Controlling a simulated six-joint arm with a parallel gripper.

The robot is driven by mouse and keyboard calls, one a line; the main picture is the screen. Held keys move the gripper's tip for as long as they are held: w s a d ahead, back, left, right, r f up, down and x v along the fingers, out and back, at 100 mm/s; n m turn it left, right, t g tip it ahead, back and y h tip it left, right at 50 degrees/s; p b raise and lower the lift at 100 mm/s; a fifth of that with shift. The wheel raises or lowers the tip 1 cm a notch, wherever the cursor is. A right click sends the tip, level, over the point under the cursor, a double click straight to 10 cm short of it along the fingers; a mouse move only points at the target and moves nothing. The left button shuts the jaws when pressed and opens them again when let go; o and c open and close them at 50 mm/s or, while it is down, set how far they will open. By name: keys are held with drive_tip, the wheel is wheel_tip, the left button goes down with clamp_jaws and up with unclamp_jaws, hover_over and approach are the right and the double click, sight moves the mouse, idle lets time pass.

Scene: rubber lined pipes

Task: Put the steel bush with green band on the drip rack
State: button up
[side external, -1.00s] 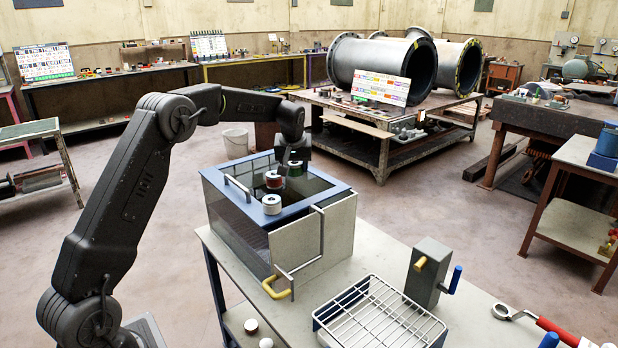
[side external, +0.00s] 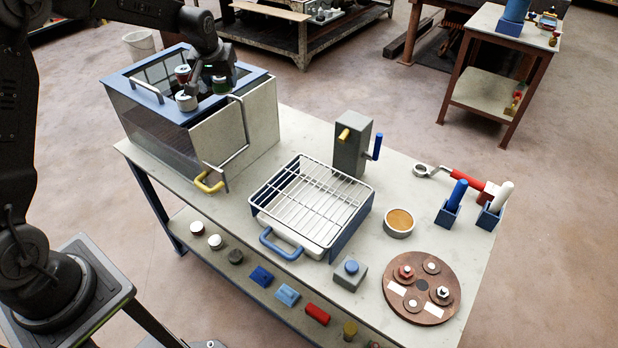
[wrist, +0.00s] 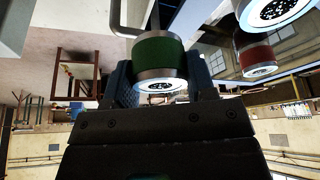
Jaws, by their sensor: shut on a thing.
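The steel bush with green band (side external: 220,86) is at the opening of the blue-rimmed tank (side external: 262,76) at the upper left of the side view. My gripper (side external: 213,80) is over that opening and shut on this bush. In the wrist view the green-banded bush (wrist: 158,56) sits between the two fingers, its bright end face showing. The drip rack (side external: 312,196), a white wire grid on a blue-sided tray, stands mid-bench, to the right of the tank and nearer the camera. No bush is on it.
A red-banded bush (side external: 183,73) and a pale steel bush (side external: 187,102) are close to my gripper at the tank. A grey block with a yellow knob (side external: 352,148) stands behind the rack. A round brown plate (side external: 421,288) and a cup (side external: 398,223) are to its right.

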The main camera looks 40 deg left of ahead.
drive_tip(key=s+d+f+m+h, duration=0.15)
drive_tip(key=d+f, duration=0.25)
drive_tip(key=d, duration=0.5)
drive_tip(key=s+d+f+m, duration=0.25)
drive_tip(key=d+f, duration=0.25)
drive_tip(key=d, duration=0.3)
hover_over(314, 190)
drive_tip(key=s, duration=0.1)
drive_tip(key=shift+m+t, duration=0.4)
drive_tip(key=f, duration=0.6)
drive_tip(key=shift+s+d+f, duration=0.1)
drive_tip(key=shift+s, duration=0.1)
drive_tip(key=shift+f, duration=2.05)
drive_tip(key=shift+f, duration=0.15)
drive_tip(key=o, duration=1.1)
